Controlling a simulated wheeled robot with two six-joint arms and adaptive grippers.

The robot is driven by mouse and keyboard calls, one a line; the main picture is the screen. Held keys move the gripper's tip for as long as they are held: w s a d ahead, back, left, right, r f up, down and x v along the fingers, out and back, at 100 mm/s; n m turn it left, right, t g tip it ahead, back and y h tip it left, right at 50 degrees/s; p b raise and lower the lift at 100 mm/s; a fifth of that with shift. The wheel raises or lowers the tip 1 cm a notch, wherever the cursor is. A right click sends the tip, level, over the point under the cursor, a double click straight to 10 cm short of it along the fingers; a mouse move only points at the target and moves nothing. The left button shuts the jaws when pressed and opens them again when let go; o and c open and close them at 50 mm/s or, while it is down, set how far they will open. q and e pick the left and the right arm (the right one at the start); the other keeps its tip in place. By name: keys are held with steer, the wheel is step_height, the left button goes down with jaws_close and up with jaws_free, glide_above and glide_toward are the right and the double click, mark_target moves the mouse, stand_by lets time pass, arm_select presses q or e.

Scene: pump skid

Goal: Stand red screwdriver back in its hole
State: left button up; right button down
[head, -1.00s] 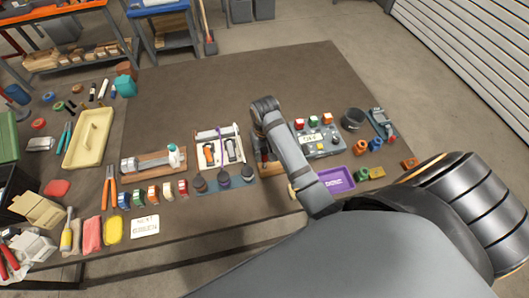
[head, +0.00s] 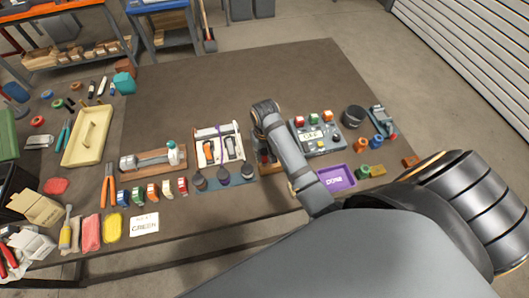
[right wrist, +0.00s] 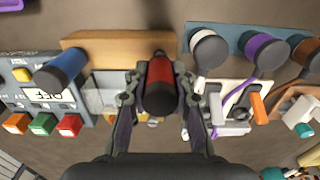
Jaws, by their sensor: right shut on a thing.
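My right gripper (right wrist: 160,95) is shut on the red screwdriver (right wrist: 159,84). In the right wrist view its red handle is seen nearly end-on between the fingers, and its shaft is hidden. The wooden block (right wrist: 105,42) lies just beyond the handle, whose far end overlaps the block's edge. I cannot tell whether the tip is in a hole. A blue handle (right wrist: 62,70) stands at the block's left end. In the head view my right arm covers most of the wooden block (head: 270,168). My left gripper is not in view.
A grey control box (head: 318,138) with coloured buttons is right of my arm. A purple tray (head: 337,180) lies in front of it. A rack with dark round knobs (head: 222,182) is left of the block. The back of the table is clear.

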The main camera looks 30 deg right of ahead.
mark_target(265, 151)
steer(key=shift+f, duration=0.85)
steer(key=c, duration=1)
jaws_free()
steer(key=shift+c, duration=0.2)
steer(key=shift+r, duration=0.15)
step_height(265, 151, up, 7)
steer(key=shift+r, duration=0.1)
steer(key=shift+s, duration=0.1)
